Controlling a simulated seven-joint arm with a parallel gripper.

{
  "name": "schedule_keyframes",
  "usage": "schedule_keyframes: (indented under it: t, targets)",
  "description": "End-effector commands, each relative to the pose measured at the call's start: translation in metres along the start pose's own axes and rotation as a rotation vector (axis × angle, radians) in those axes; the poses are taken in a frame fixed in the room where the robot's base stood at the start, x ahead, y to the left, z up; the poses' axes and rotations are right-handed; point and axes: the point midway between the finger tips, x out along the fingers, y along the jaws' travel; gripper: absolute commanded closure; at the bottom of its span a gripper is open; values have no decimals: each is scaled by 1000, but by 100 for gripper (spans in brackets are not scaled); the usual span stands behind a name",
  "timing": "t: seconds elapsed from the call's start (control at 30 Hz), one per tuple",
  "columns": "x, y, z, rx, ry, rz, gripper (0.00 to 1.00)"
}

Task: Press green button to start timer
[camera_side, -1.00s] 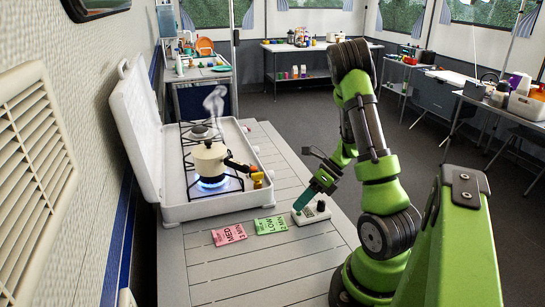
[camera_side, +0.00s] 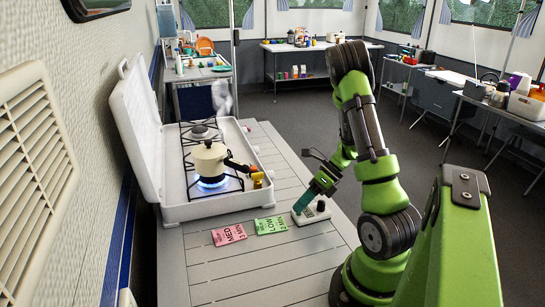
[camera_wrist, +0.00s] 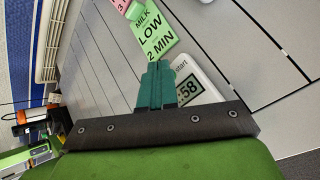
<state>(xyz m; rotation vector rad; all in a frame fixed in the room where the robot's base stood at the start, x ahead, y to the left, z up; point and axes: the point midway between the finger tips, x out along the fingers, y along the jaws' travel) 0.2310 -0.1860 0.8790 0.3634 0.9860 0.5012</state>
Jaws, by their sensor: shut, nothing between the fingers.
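A white timer (camera_side: 315,215) stands on the grey slatted table in the side view. It also shows in the wrist view (camera_wrist: 183,61), where part of its display (camera_wrist: 187,91) reads "58" and the end of a word, "tart". My gripper (camera_side: 298,208) has its teal fingers shut with nothing between them. The fingertips are down at the timer's left end and appear to touch it, also in the wrist view (camera_wrist: 155,66).
A green "MILK LOW 2 MIN" card (camera_side: 271,225) and a pink card (camera_side: 229,235) lie left of the timer. A white camp stove (camera_side: 216,206) holds a steaming cream pot (camera_side: 208,160) over a blue flame. The front of the table is clear.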

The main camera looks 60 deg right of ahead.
Motion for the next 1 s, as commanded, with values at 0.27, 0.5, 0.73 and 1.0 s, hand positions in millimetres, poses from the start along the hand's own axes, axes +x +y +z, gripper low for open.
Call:
schedule_keyframes:
  t: [0.27,0.5,0.73,1.0]
  targets:
    - [-7,5,5,-1,0,-1,100]
    - [-11,8,7,1,0,0,100]
    - [-12,9,9,0,-1,-1,100]
    - [-30,22,22,-4,-2,-1,100]
